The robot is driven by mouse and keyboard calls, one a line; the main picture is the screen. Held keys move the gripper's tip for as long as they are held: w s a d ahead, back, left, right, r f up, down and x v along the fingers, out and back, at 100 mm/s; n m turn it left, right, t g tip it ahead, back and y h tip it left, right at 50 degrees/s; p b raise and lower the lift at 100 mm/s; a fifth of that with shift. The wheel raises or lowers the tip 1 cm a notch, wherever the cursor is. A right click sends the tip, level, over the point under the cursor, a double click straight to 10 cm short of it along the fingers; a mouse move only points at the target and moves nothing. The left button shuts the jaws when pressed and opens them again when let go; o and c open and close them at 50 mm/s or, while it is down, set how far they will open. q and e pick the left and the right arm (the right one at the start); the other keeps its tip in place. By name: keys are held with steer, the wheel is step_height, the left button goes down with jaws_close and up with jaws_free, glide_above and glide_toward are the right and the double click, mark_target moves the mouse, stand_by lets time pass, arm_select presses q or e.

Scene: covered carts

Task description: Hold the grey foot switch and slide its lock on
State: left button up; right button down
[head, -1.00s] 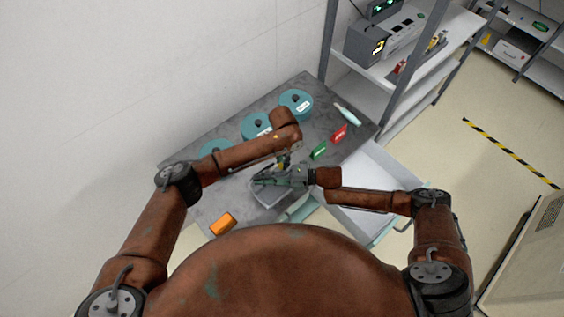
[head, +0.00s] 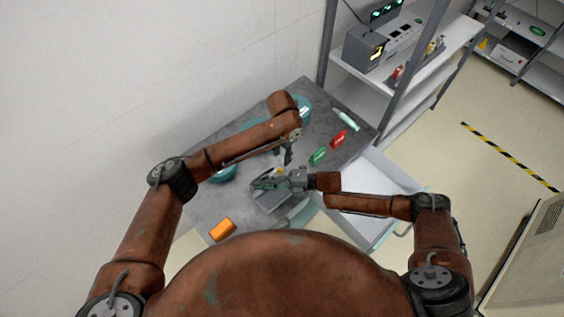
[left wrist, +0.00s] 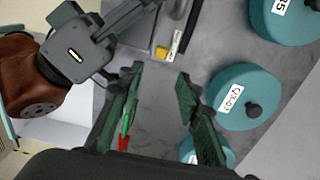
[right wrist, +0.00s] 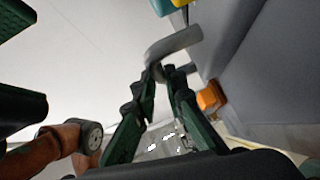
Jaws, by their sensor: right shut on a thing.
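The grey foot switch (head: 268,201) sits on the grey table, partly hidden by my right gripper. A small yellow part with a pale label (left wrist: 172,46) shows at its end in the left wrist view; I cannot tell the lock's position. My right gripper (head: 258,184) is shut on a curved grey bar of the switch, which shows between its fingertips in the right wrist view (right wrist: 175,43). My left gripper (head: 288,158) is open and empty, above the table beyond the switch. In the left wrist view its fingertips (left wrist: 159,76) stand apart, clear of the yellow part.
Teal spools (left wrist: 240,100) stand along the wall side. An orange block (head: 222,229) lies near the front edge. Green (head: 318,156) and red (head: 339,138) tags and a pale teal tool (head: 346,119) lie at right.

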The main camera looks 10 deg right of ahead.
arm_select(q)
steer(key=shift+r, duration=1.65)
arm_select(e)
steer(key=c, duration=1.9)
jaws_free()
steer(key=shift+d, duration=0.1)
